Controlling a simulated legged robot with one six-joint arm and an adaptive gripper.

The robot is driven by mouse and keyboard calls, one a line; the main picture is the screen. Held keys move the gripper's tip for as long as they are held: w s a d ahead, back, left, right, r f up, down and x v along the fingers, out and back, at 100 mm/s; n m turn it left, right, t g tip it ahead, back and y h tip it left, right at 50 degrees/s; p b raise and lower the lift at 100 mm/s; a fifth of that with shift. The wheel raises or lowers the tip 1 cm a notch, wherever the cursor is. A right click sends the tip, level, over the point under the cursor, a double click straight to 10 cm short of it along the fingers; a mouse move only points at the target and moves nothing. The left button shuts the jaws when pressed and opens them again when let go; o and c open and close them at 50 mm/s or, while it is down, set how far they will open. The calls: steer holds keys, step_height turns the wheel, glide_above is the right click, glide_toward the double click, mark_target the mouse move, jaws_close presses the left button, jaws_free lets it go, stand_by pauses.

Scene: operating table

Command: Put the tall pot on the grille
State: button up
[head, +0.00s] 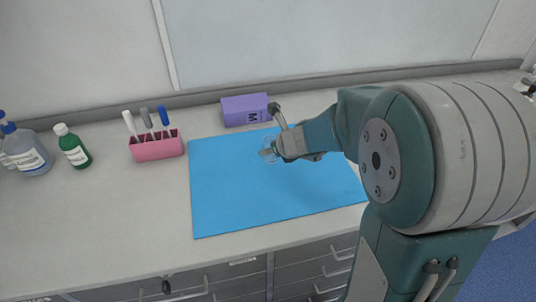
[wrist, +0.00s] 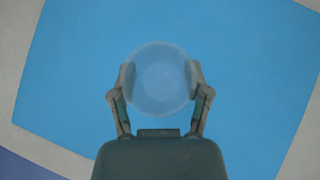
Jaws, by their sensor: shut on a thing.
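My gripper (wrist: 160,77) is shut on a clear, round, see-through pot (wrist: 160,90), with one finger on each side of it in the wrist view. The wrist view looks at the pot end-on, so its height does not show there. In the head view my gripper (head: 272,148) is over the upper middle of the blue mat (head: 235,205), and only a faint part of the pot shows by the fingers. I cannot tell whether the pot touches the mat. I cannot make out a grille in either view.
A purple box (head: 240,110) stands behind the mat. A pink rack (head: 156,149) with several pens is left of it. A green bottle (head: 72,146) and a clear bottle (head: 27,155) stand farther left. The mat's left and front parts are bare. Drawers (head: 310,270) lie below the counter edge.

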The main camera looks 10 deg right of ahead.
steer(key=shift+w+d+f, duration=0.2)
steer(key=shift+w+f, duration=0.45)
steer(key=shift+f, duration=0.05)
steer(key=shift+w+a+f, duration=0.1)
steer(key=shift+w+f, duration=0.05)
steer(key=shift+f, duration=0.8)
steer(key=shift+w+a+f, duration=0.1)
steer(key=shift+w+f, duration=0.05)
steer(key=shift+f, duration=0.75)
steer(key=shift+d+f, duration=0.1)
steer(key=o, duration=1.3)
